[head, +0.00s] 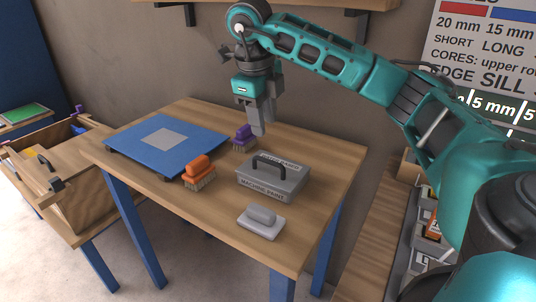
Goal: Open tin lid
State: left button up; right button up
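The tin (258,186) is a grey box with lettering on its front, standing on the wooden table. Its lid (287,172) is on and looks closed, with a dark arched handle (270,159) on top. My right gripper (264,127) hangs fingers down above the back of the table, behind and above the tin and apart from it. Its fingers overlap in this view, so I cannot tell whether they are open or shut. I see nothing held in it. My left gripper is not in view.
The table (205,215) also bears a blue plate (190,135), an orange brush (199,174), a purple brush (244,137) and a grey block with a raised grip (262,221) in front of the tin. A wooden box (60,185) stands left. The table's right edge is clear.

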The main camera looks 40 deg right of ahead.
aim_at(268, 162)
jog(key=f, duration=0.3)
jog(key=d+f, duration=0.1)
jog(key=f, duration=0.2)
jog(key=d+f, duration=0.1)
jog(key=f, duration=0.3)
jog(key=shift+w+b, duration=0.3)
jog(key=shift+b, duration=0.05)
grip_shut()
dwell(0.8)
